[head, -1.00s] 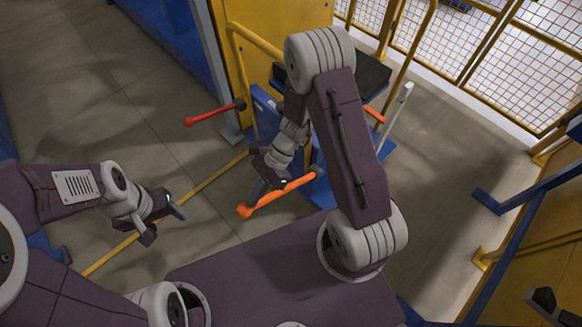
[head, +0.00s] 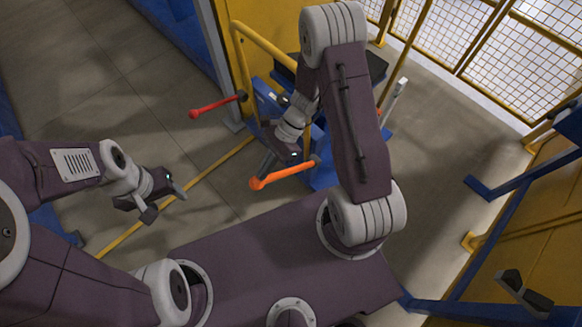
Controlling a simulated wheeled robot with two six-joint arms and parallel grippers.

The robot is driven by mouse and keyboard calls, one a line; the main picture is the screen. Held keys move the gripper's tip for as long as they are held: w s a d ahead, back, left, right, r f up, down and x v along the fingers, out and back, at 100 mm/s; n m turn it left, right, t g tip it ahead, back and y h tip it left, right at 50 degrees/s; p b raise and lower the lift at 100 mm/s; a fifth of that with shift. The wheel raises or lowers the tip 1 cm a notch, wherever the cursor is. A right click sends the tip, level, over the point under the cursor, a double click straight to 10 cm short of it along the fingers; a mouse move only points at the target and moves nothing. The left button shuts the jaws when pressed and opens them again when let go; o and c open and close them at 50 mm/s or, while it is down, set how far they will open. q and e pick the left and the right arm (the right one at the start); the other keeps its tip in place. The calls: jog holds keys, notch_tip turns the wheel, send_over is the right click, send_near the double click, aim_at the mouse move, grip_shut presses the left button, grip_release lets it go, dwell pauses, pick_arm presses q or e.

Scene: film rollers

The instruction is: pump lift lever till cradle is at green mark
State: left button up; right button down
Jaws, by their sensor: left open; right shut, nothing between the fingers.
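An orange lever (head: 284,174) juts out to the left from the blue lift machine (head: 323,176), its rounded tip toward the lower left. My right gripper (head: 267,165) is shut and empty, just above the orange lever; I cannot tell whether it touches it. A red lever (head: 215,106) sticks out further back. A dark plate (head: 286,72), perhaps the cradle, is partly behind my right arm. I see no green mark. My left gripper (head: 166,202) is open and empty above the floor, left of the levers.
A yellow rail (head: 268,42) and yellow panel stand behind the machine. A pale post (head: 394,98) stands right of my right arm. Mesh fencing (head: 470,40) closes the back right. Blue and yellow framework (head: 520,220) is at the right. Floor at left is open.

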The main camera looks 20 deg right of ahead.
aim_at(256, 186)
jog(key=shift+a+f, duration=0.1)
jog(key=shift+f, duration=0.05)
jog(key=b+x, duration=0.2)
jog(key=x, duration=0.1)
jog(key=b+x, duration=0.3)
jog(key=shift+d+f, duration=0.2)
jog(key=shift+f, duration=0.1)
jog(key=shift+a, duration=0.1)
jog(key=d+f+b+x, duration=0.1)
jog(key=b+x, duration=0.5)
jog(key=shift+w+f, duration=0.1)
jog(key=shift+w, duration=0.05)
